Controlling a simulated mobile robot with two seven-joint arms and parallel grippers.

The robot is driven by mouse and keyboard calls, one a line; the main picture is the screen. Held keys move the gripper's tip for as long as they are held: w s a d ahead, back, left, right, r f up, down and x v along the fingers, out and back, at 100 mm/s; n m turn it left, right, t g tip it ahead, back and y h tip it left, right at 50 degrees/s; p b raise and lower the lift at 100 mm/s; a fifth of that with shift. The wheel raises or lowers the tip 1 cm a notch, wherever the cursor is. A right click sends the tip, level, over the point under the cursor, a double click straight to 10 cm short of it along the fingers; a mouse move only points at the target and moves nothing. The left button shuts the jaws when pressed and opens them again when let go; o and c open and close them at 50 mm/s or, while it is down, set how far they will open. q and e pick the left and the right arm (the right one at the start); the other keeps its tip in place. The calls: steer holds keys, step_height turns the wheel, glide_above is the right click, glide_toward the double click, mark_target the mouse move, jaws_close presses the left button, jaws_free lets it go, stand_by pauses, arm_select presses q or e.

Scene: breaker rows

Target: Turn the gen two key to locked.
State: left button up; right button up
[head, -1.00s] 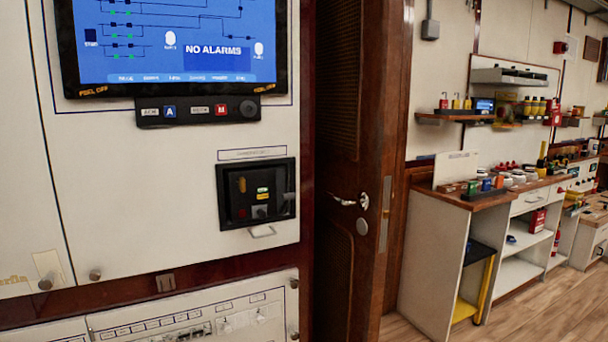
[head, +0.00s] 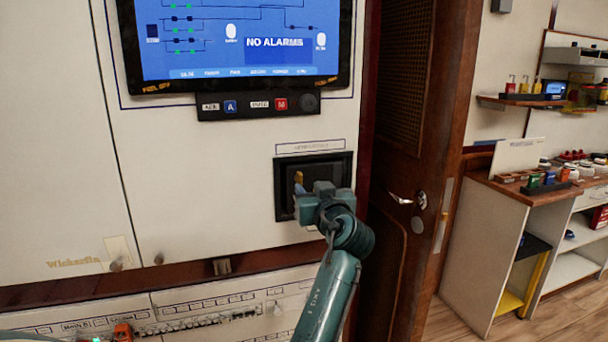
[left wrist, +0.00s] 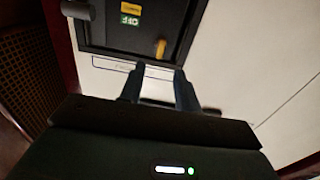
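The key is a small yellow piece (head: 298,179) at the left of the black breaker recess (head: 284,207), under a framed label too small to read. In the left wrist view, which is upside down, the yellow key (left wrist: 161,48) stands beside a green OFF flag (left wrist: 130,20) and a yellow flag. My left gripper (head: 320,198) is in front of the recess, hiding its lower right. In the left wrist view its two fingers (left wrist: 158,88) are apart and empty, short of the key and over the label side.
The screen (head: 240,40) reads NO ALARMS, with a button strip (head: 258,106) under it. A wooden door (head: 400,200) with a handle is just right of the panel. A lower panel (head: 180,310) has small parts and an orange thing (head: 122,332).

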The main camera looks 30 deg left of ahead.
mark_target(301, 178)
arm_select(q)
steer(key=p+x, duration=0.1)
steer(key=x, duration=0.6)
steer(key=shift+w+a, duration=0.1)
steer(key=shift+w, duration=0.1)
steer(key=shift+c, duration=0.4)
jaws_close()
